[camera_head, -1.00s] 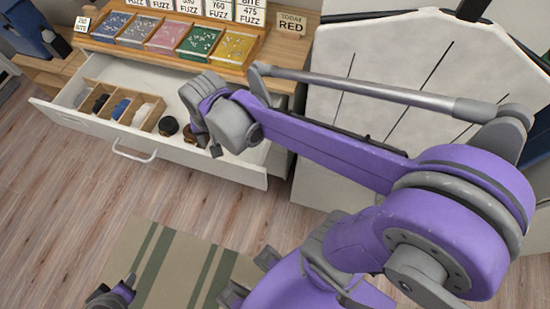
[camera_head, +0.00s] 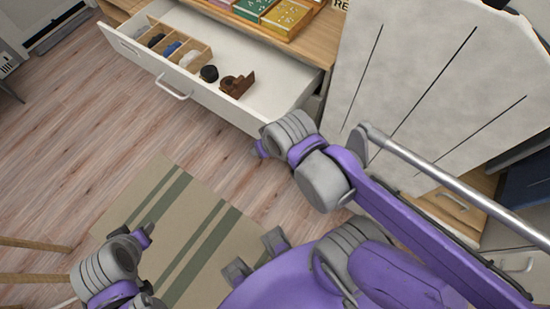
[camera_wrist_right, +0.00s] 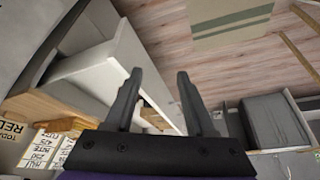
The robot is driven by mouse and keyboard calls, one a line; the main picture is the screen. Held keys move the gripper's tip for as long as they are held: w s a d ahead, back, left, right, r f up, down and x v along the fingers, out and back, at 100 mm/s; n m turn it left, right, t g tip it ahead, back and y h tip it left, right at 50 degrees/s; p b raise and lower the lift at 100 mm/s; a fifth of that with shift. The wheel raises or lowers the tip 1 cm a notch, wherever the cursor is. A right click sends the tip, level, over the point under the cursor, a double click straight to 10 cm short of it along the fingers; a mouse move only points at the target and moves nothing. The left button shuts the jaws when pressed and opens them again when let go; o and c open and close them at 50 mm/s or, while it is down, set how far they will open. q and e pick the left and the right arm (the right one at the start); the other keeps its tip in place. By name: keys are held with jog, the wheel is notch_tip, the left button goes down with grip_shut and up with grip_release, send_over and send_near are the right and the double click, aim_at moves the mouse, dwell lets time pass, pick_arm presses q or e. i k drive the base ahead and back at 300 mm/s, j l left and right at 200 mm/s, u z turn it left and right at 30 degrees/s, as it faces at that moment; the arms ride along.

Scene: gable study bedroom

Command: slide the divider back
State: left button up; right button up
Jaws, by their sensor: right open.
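The open white drawer (camera_head: 125,42) holds a wooden organizer (camera_head: 207,49) with upright partitions and dark, blue and pale items between them. Which partition is the divider I cannot tell. A dark round item (camera_head: 209,73) and a brown wooden piece (camera_head: 238,84) sit to its right in the drawer. My right gripper (camera_head: 257,149) is outside the drawer, near its front right corner and apart from the organizer. In the right wrist view its two fingers (camera_wrist_right: 158,77) are spread with nothing between them. My left gripper (camera_head: 147,232) is low over the rug; its jaws are too small to read.
The drawer handle (camera_head: 174,90) sticks out in front. Coloured trays (camera_head: 281,17) stand on the wooden desk top above. A large pale panel (camera_head: 405,85) stands to the right. The striped rug (camera_head: 150,190) and wood floor are open in front of the drawer.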

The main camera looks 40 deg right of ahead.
aim_at(242, 85)
jog(key=i+l, duration=0.15)
jog(key=i, duration=0.3)
jog(key=i+l+z, duration=0.1)
jog(key=i, duration=0.35)
